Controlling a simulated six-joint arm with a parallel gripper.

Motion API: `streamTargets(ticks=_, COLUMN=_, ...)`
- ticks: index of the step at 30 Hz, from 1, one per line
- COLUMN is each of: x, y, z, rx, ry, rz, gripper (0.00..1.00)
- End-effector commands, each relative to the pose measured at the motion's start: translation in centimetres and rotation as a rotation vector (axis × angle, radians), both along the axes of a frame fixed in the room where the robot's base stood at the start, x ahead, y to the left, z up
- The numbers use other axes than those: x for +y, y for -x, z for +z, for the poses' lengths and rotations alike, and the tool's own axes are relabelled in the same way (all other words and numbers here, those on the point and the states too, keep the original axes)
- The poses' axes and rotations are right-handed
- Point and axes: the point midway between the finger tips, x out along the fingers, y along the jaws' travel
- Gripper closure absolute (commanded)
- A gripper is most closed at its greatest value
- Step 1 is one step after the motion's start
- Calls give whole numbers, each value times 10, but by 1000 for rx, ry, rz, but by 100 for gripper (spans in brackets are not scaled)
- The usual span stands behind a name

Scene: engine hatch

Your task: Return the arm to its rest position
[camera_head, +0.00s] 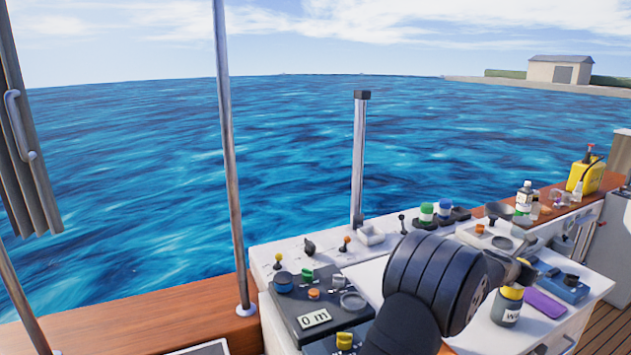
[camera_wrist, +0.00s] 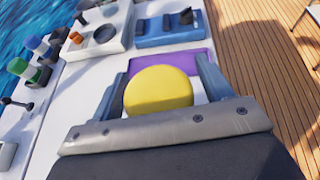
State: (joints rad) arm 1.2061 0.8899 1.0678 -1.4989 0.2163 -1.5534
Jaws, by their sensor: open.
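My arm's dark wrist part crosses the white console top in the head view, and its gripper end sits close to a dark jar with a yellow lid (camera_head: 507,308). In the wrist view my gripper (camera_wrist: 165,70) is open, with one blue-grey finger on each side of the yellow lid (camera_wrist: 161,91) as seen from above. I cannot tell how far the fingertips are above or below the lid. The jar's body is hidden in that view, and part of its lid is covered by my gripper in the head view.
A purple block (camera_head: 545,302) and a blue device (camera_head: 562,287) lie beside the jar. A dark panel (camera_head: 313,311) reading "0 m" with knobs stands left. Bottles (camera_head: 524,199) and a yellow can (camera_head: 584,177) stand at the back right. Open water lies beyond the console.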

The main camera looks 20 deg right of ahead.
Motion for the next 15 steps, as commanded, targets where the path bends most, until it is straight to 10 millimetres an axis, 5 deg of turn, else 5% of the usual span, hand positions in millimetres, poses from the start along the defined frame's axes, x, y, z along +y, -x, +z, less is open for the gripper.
streamTargets(ticks=14, x=2, y=0, z=47, rx=0, ry=2, rz=0, gripper=28)
streamTargets(ticks=15, x=3, y=11, z=53, rx=-1, ry=2, rz=-3, gripper=28)
